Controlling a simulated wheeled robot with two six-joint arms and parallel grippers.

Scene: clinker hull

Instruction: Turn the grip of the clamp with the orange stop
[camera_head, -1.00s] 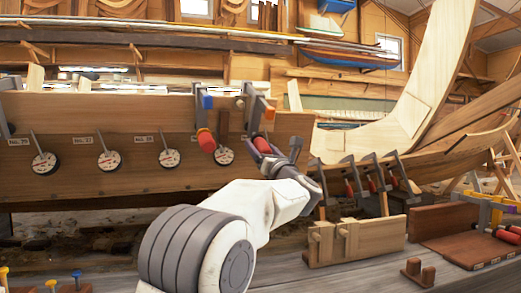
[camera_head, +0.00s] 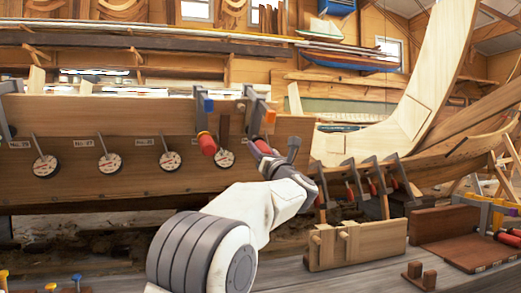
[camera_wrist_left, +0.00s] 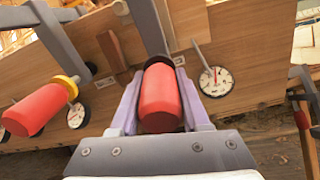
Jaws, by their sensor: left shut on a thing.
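The clamp with the orange stop (camera_head: 269,116) hangs on the top edge of the hull plank, right of the clamp with the blue stop (camera_head: 207,104). My left gripper (camera_head: 264,150) is at its red grip (camera_head: 262,146). In the left wrist view, the fingers of my left gripper (camera_wrist_left: 160,112) stand on both sides of the red grip (camera_wrist_left: 160,98), shut on it. The grip points toward the wrist camera, and its far end is partly hidden. The orange stop cannot be made out in the wrist view. My right gripper is not in view.
The neighbouring clamp's red grip (camera_wrist_left: 35,110) with a yellow collar is close on the left. A dial gauge (camera_wrist_left: 215,80) is on the plank just right of the held grip.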

